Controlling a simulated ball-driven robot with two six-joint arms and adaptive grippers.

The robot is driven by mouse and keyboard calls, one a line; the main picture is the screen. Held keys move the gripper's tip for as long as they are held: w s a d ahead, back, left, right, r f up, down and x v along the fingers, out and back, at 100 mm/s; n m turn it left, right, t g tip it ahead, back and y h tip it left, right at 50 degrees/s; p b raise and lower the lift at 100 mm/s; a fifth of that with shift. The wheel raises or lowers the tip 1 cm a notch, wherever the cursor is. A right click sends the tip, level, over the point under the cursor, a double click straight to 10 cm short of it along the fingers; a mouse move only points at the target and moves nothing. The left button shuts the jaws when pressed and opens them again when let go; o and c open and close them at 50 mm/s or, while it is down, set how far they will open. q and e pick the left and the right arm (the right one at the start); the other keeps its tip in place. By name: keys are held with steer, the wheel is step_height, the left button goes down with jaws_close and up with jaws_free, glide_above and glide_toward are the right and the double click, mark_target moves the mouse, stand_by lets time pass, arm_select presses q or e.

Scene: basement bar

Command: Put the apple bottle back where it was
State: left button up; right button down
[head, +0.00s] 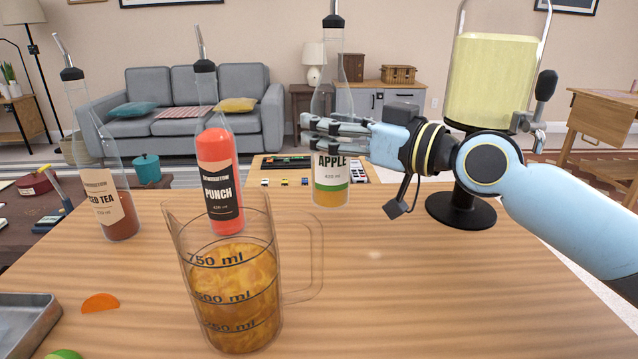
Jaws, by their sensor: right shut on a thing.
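The apple bottle (331,188) is clear with a dark spout, a green-striped label and a little amber liquid at its bottom. It is upright near the far edge of the wooden table. My right gripper (335,128) reaches in from the right and is shut around the bottle above the label. I cannot tell whether the bottle's base touches the table. My left gripper is not in view.
The punch bottle (218,170) and iced tea bottle (104,205) stand to the left. A measuring jug (236,290) of amber liquid is in front. A yellow dispenser (490,85) stands right. A metal tray (25,320) is front left. The table's right front (430,290) is clear.

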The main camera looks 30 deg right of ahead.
mark_target(321, 157)
steer(key=shift+w+a+f+b, duration=0.2)
steer(key=shift+f+b, duration=0.2)
steer(key=shift+f, duration=0.4)
steer(key=shift+w+a+f+b, duration=0.2)
steer(key=shift+f+b, duration=0.15)
steer(key=shift+f, duration=0.4)
steer(key=shift+w+a+f+b, duration=0.2)
steer(key=shift+f+b, duration=0.2)
steer(key=shift+f, duration=0.4)
steer(key=shift+s+f, duration=0.1)
steer(key=shift+f, duration=0.1)
steer(key=shift+c, duration=1.9)
jaws_free()
steer(key=shift+s, duration=0.1)
steer(key=p+v, duration=0.2)
steer(key=v, duration=1)
